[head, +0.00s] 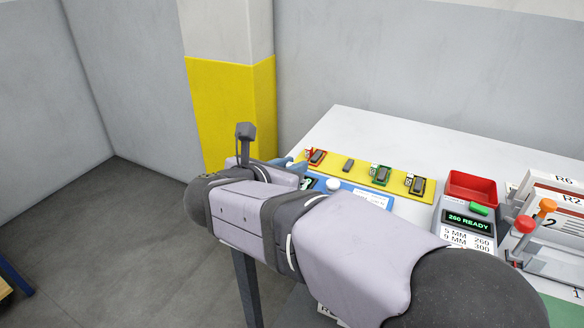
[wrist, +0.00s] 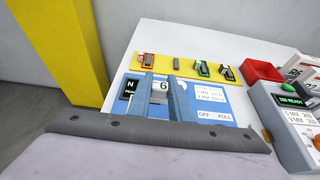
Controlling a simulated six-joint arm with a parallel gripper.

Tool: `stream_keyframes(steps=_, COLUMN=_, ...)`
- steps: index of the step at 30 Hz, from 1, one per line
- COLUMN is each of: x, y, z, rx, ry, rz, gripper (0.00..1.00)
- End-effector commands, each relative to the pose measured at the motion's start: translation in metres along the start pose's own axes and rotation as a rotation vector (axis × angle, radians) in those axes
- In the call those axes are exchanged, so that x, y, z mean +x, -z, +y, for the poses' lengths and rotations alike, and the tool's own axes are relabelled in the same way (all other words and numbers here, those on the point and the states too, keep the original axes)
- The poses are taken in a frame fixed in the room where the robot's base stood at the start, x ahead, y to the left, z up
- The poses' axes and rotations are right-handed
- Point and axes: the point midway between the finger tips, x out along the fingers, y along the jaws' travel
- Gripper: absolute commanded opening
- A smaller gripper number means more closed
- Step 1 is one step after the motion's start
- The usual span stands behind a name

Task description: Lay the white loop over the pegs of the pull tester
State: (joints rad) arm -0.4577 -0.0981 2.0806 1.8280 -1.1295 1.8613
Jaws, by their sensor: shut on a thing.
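The blue pull tester (wrist: 225,106) lies beyond my gripper, with a black display marked N and PEAK and an OFF/PULL label. My gripper (wrist: 159,86) is over it, with two blue fingers nearly parallel. A white piece marked 6 shows between the fingers; I take it for part of the white loop, but no loop outline can be made out. In the head view, my arm hides much of the tester (head: 365,196), and the fingers show only in part. A white round part (head: 333,184) stands on the tester there. I cannot make out the pegs.
Behind the tester is a yellow strip (head: 331,168) with red, green and dark loops on blocks and one bare grey block (head: 347,165).

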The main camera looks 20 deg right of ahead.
Motion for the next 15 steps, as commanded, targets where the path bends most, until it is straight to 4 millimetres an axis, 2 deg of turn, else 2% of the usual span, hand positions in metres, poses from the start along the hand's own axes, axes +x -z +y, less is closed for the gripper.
stream_keyframes(steps=15, x=0.015, y=0.037, z=0.0, rx=-0.001, ry=0.0, rz=0.0, gripper=0.0)
